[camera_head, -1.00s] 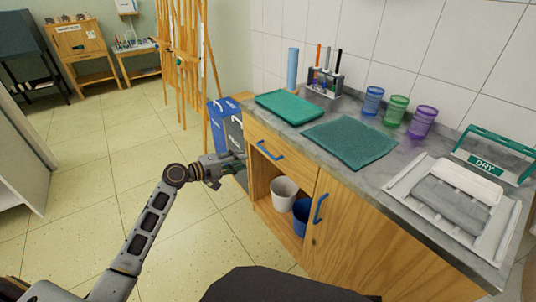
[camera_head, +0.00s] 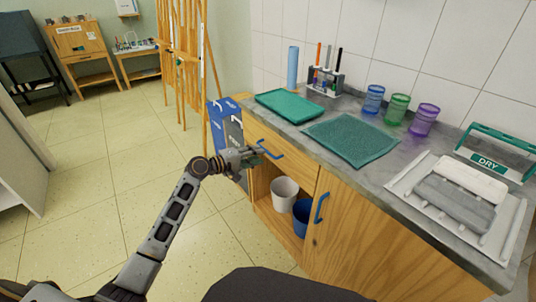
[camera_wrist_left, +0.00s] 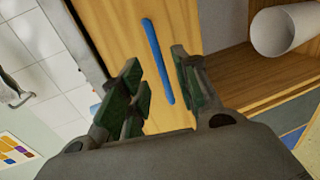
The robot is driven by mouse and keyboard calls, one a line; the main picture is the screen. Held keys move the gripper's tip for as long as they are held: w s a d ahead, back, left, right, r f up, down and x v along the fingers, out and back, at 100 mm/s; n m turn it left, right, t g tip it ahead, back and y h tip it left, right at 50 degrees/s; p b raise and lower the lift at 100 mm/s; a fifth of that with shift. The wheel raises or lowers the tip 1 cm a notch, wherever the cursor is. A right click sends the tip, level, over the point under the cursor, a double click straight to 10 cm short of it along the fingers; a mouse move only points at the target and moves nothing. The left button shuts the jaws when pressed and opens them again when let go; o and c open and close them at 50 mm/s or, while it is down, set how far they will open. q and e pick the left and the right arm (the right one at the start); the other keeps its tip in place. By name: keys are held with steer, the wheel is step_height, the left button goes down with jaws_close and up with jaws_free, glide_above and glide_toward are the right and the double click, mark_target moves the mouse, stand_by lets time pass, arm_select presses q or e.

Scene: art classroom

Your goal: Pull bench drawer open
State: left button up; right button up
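The bench drawer (camera_head: 290,160) is a wooden front under the grey countertop, with a blue bar handle (camera_head: 270,150). The drawer looks shut. My left gripper (camera_head: 258,154) is at the left end of the handle in the head view. In the left wrist view the gripper (camera_wrist_left: 160,92) is open, with green-padded fingers apart. The blue handle (camera_wrist_left: 157,58) runs into the gap between them and no finger is closed on it. I cannot tell how deep the handle sits between the fingers. My right gripper is not in view.
Below the drawer is an open shelf with a white bucket (camera_head: 284,192) and a blue bucket (camera_head: 302,216). A cupboard door with a blue handle (camera_head: 321,207) is at right. Blue and grey bins (camera_head: 226,125) stand left of the bench. The floor (camera_head: 95,195) at left is clear.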

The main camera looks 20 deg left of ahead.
mark_target(267, 152)
arm_select(q)
steer(key=x, duration=0.2)
steer(key=shift+w+d+f+b, duration=0.1)
steer(key=shift+w+d+b, duration=0.1)
steer(key=shift+w+b, duration=0.1)
steer(key=shift+b+x, duration=0.3)
steer(key=shift+x, duration=0.8)
steer(key=shift+w+d+f, duration=0.1)
steer(key=shift+w+d, duration=0.35)
steer(key=shift+w, duration=0.05)
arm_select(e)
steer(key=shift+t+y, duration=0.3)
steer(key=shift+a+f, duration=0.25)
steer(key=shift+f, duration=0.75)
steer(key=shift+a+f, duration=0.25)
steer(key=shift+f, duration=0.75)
arm_select(q)
jaws_close()
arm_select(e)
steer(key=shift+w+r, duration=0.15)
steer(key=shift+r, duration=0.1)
